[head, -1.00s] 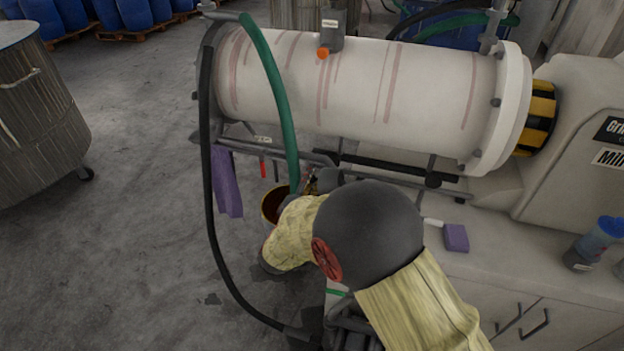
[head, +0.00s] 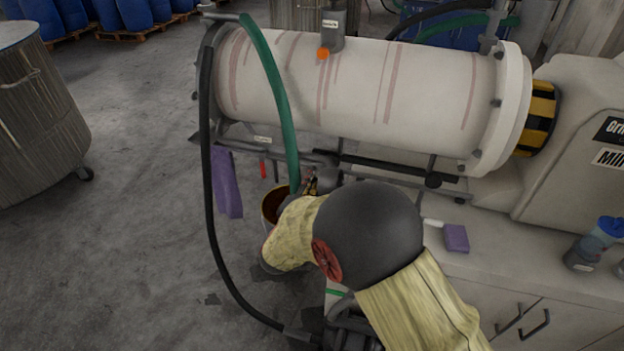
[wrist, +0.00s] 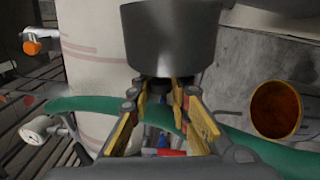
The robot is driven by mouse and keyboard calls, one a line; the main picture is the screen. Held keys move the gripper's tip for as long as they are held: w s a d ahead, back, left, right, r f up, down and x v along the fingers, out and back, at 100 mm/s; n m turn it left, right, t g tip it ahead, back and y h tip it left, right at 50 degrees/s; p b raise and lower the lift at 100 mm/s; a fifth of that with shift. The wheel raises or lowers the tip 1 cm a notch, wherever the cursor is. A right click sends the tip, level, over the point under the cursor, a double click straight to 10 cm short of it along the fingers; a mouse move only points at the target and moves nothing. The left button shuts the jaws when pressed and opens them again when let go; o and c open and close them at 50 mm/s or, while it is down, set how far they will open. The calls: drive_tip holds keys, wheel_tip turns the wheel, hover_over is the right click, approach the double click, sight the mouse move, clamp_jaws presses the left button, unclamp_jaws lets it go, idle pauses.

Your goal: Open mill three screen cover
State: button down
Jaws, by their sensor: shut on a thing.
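The white horizontal mill drum (head: 400,90) with faint red streaks fills the upper middle of the head view. My gripper (head: 311,182) is under its left half, partly hidden by my arm, beside a dark grey cylinder (head: 329,179) that looks like the screen cover. In the wrist view this grey cylinder (wrist: 170,40) stands just beyond my yellow-padded fingers (wrist: 163,88). The fingers are shut on a small dark part at its near end, seemingly its handle. The cover appears in place. The exact contact is hard to see.
A green hose (head: 277,100) hangs over the drum and passes close by my fingers. A bucket with brown contents (head: 270,206) is just left of my gripper. A purple cloth (head: 227,183) hangs nearby. A purple block (head: 456,238) lies on the bench. The floor at left is open.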

drive_tip(key=p, duration=0.1)
drive_tip(key=r+m+p, duration=0.1)
drive_tip(key=shift+s+d+r+p, duration=0.1)
drive_tip(key=shift+d+p, duration=0.2)
drive_tip(key=shift+s+d+r+m+p, duration=0.1)
drive_tip(key=shift+d+r+m+p, duration=0.15)
drive_tip(key=shift+m+p, duration=0.4)
drive_tip(key=c, duration=1.7)
unclamp_jaws()
drive_tip(key=shift+o, duration=0.2)
drive_tip(key=v, duration=1.2)
